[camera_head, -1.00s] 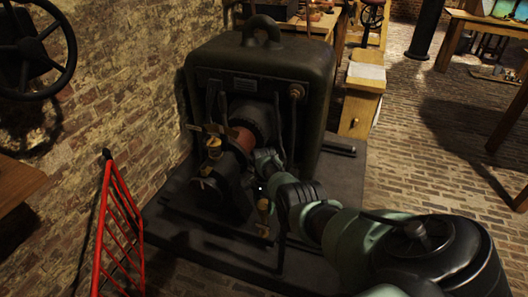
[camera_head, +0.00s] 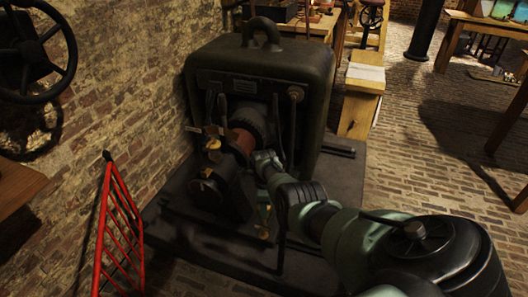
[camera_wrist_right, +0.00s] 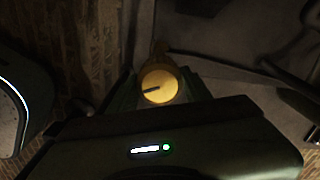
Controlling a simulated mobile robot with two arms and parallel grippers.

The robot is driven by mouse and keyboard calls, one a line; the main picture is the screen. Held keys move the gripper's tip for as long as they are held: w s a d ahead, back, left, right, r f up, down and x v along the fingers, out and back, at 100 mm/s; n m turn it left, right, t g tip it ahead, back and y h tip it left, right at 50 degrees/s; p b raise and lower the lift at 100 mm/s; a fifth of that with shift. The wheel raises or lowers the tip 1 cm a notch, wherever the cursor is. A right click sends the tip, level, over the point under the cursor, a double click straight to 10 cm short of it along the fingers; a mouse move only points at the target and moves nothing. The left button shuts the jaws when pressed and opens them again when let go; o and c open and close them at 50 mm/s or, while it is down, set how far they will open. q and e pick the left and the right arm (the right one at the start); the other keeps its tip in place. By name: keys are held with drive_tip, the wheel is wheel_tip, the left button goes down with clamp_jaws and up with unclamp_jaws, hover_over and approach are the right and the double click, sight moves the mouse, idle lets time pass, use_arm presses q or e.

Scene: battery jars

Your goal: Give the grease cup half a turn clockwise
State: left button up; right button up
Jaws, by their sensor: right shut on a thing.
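The grease cup shows in the right wrist view as a round yellow brass cap (camera_wrist_right: 163,84) with a short dark mark running from near its middle to the left. My right gripper (camera_wrist_right: 158,92) is shut on it, with one greenish finger on each side of the cap. In the head view my right gripper (camera_head: 264,209) is low at the front of the dark machine and hides most of the cup; a bit of brass (camera_head: 263,233) shows below the fingers. My left gripper is in neither view.
The big dark machine (camera_head: 262,62) stands on a dark base plate (camera_head: 190,245) right behind my right arm. Another brass fitting (camera_head: 212,146) sits on the machine's front part. A red railing (camera_head: 120,225) and a brick wall are at the left. Brick floor is open at the right.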

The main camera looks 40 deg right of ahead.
drive_tip(key=m, duration=0.5)
idle(0.5)
drive_tip(key=o, duration=1.4)
drive_tip(key=shift+c, duration=0.2)
